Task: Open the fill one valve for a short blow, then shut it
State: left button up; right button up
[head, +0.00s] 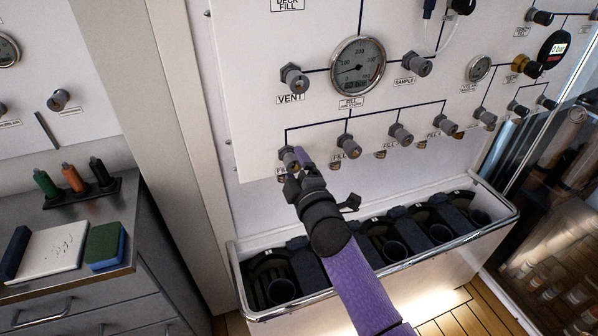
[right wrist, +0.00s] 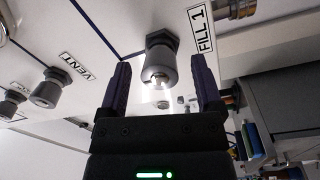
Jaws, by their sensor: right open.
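The fill one valve is a grey knob (head: 290,157) at the left end of the lower row on the white panel (head: 400,105). In the right wrist view the knob (right wrist: 160,65) stands beside the label FILL 1 (right wrist: 201,29). My right gripper (head: 298,168) is at this knob and partly covers it in the head view. In the right wrist view its two purple fingers (right wrist: 160,88) are open, one on each side of the knob, with gaps showing on both sides. My left gripper is not in view.
The vent knob (head: 294,77) and a round gauge (head: 358,65) are above. More fill knobs (head: 348,146) continue to the right. A railed trough (head: 300,303) with dark holders juts out below. A bench (head: 128,262) with markers stands at left.

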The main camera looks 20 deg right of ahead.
jog(key=s+p, duration=0.1)
jog(key=s, duration=0.8)
jog(key=shift+s+d+f+p, duration=0.15)
jog(key=shift+s+f+p, duration=0.1)
jog(key=shift+s+p, duration=0.15)
jog(key=s+f+m+g+b, duration=0.1)
jog(key=s+f+m+g, duration=0.35)
jog(key=f, duration=0.95)
jog(key=s+f+m+g+b, duration=0.15)
jog(key=s+f+g, duration=0.35)
jog(key=s+f, duration=0.7)
jog(key=s+d+f+m+g, duration=0.1)
jog(key=s+f+m+g, duration=0.2)
jog(key=s+f, duration=0.4)
jog(key=s+d+f+m+g, duration=0.1)
jog(key=s+f+m+g, duration=0.2)
jog(key=s, duration=1.3)
notch_tip(320, 180, down, 5)
jog(key=shift+d+f+m+g+h, duration=0.15)
jog(key=shift+d+m+g+h, duration=0.2)
jog(key=shift+g, duration=0.9)
jog(key=shift+w+a, duration=0.1)
